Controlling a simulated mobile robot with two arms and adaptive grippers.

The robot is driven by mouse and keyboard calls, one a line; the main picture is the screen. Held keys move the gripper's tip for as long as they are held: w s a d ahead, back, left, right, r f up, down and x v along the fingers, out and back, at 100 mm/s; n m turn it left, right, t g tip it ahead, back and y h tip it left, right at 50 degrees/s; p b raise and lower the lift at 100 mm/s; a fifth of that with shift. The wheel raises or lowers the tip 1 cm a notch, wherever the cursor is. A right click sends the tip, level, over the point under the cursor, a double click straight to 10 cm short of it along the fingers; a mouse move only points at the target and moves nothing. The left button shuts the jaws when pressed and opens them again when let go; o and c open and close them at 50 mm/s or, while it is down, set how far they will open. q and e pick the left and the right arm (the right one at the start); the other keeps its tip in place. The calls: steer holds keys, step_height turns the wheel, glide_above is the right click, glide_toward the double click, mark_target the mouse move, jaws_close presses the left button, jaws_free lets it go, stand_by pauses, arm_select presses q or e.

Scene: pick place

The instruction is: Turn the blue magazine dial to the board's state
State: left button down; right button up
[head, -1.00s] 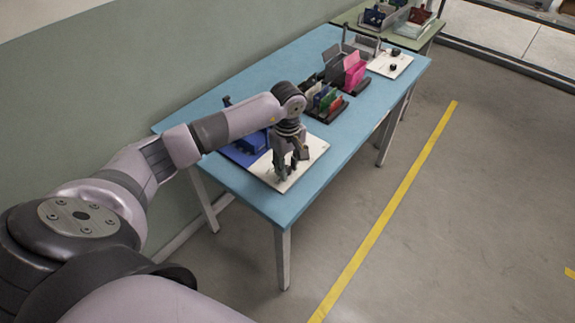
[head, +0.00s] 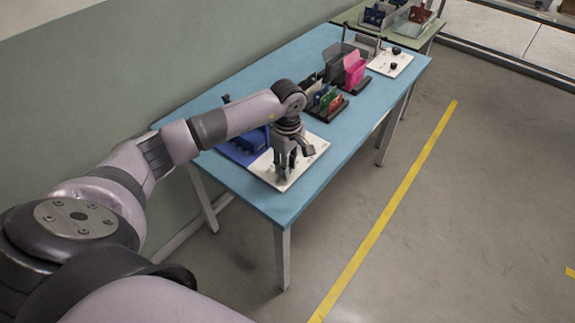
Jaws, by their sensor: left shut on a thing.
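The blue magazine (head: 254,141) stands at the near left end of the blue table, on a blue base (head: 232,153). A white panel (head: 301,172) lies flat beside it, towards the table's front. My left gripper (head: 284,166) points down over this panel, with its fingers low at the surface. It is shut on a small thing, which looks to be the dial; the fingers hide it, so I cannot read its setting. No board state is readable at this size. My right gripper is out of view.
A dark rack with coloured cards (head: 328,101) stands behind the panel. Further along are a rack with pink and grey sheets (head: 352,70) and another white panel (head: 390,63) with black knobs. The table's front right strip is clear.

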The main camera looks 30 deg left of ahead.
arm_select(q)
steer(key=n+b, duration=0.1)
steer(key=n, duration=0.2)
steer(key=shift+w+n, duration=0.1)
steer(key=shift+n, duration=0.2)
steer(key=n, duration=0.4)
steer(key=shift+n+b, duration=0.3)
steer(key=n, duration=0.4)
steer(key=shift+w+a, duration=0.1)
steer(key=n, duration=0.9)
steer(key=shift+a+n, duration=0.1)
steer(key=shift+n, duration=0.2)
steer(key=n+p, duration=0.1)
steer(key=n, duration=0.2)
steer(key=shift+r+n, duration=0.1)
steer(key=shift+n, duration=0.2)
steer(key=n+p, duration=0.1)
steer(key=n, duration=0.3)
steer(key=shift+a+n, duration=0.1)
steer(key=shift+n, duration=0.2)
steer(key=shift+n+p, duration=0.65)
steer(key=shift+n, duration=1.25)
